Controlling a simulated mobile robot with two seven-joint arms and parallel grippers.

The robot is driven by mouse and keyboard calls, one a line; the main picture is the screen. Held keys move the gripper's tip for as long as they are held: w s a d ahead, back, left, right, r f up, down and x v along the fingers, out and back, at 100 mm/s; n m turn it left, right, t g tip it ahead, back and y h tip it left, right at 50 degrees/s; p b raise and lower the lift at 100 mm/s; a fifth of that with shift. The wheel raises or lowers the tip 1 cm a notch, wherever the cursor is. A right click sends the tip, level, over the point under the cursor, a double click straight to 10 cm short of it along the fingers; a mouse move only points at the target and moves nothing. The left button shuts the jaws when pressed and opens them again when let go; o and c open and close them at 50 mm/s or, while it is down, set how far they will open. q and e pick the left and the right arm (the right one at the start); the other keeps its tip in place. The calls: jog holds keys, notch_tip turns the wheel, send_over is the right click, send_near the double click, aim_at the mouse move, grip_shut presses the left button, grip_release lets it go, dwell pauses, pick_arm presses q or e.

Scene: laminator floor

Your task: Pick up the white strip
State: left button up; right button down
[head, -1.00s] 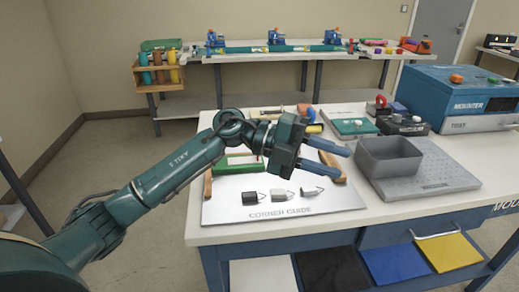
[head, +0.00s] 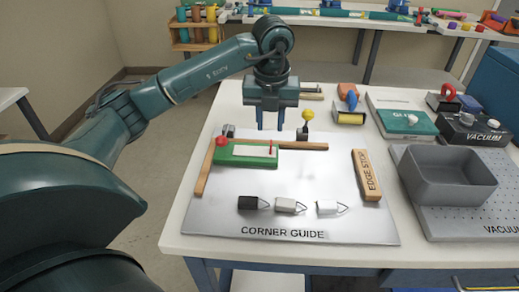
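A flat white piece (head: 252,151) lies on the green block (head: 230,159) at the back left of the corner guide board (head: 300,228). Near the board's front is a row of small pieces with wire loops: black (head: 250,203), beige (head: 286,205) and white (head: 327,207). I cannot tell for certain which white piece is the strip. My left gripper (head: 270,122) points down above the back of the board, just behind the green block. Its two fingers are apart with nothing between them. My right gripper is out of view.
A wooden edge stop (head: 367,176) lies on the board's right side. A grey bin (head: 449,189) stands right of it. A yellow-knobbed post (head: 307,116) and a red knob (head: 221,141) stand near my gripper. The middle of the board is clear.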

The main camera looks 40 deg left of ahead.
aim_at(271, 143)
pick_arm(q)
jog(key=shift+w+f, duration=0.15)
jog(key=shift+f, duration=1.55)
jog(key=shift+w+f, duration=0.15)
jog(key=shift+f, duration=1.55)
jog(key=shift+c, duration=0.5)
grip_shut()
